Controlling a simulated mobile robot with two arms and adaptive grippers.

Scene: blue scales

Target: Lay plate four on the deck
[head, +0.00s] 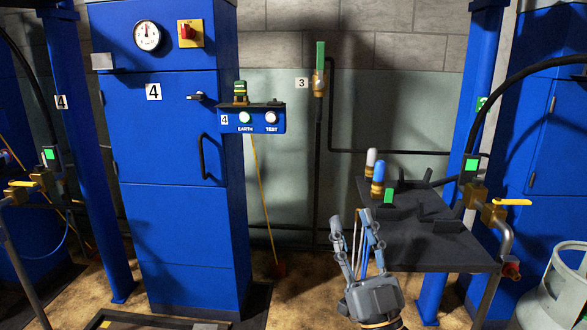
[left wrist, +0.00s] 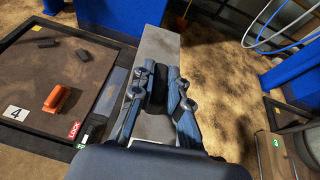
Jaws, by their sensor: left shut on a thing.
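My left gripper (left wrist: 160,88) is shut on the dark grip of a grey slab (left wrist: 160,45), seen from above in the left wrist view. I take this slab for plate four; no number shows on it. The deck (left wrist: 35,80), a brown panel in a dark frame, lies to the left of the slab, marked with a 4 card and a red LOCK label. The gripper hides part of the slab, and its height above the floor is unclear. In the head view, my right gripper (head: 351,218) is open and empty, left of the dark shelf.
An orange handle-like block (left wrist: 57,98) and two dark pads (left wrist: 62,48) are on the deck. The blue cabinet (head: 165,220) with a gauge stands behind. A dark shelf (head: 440,258) with bottle-like items is at right.

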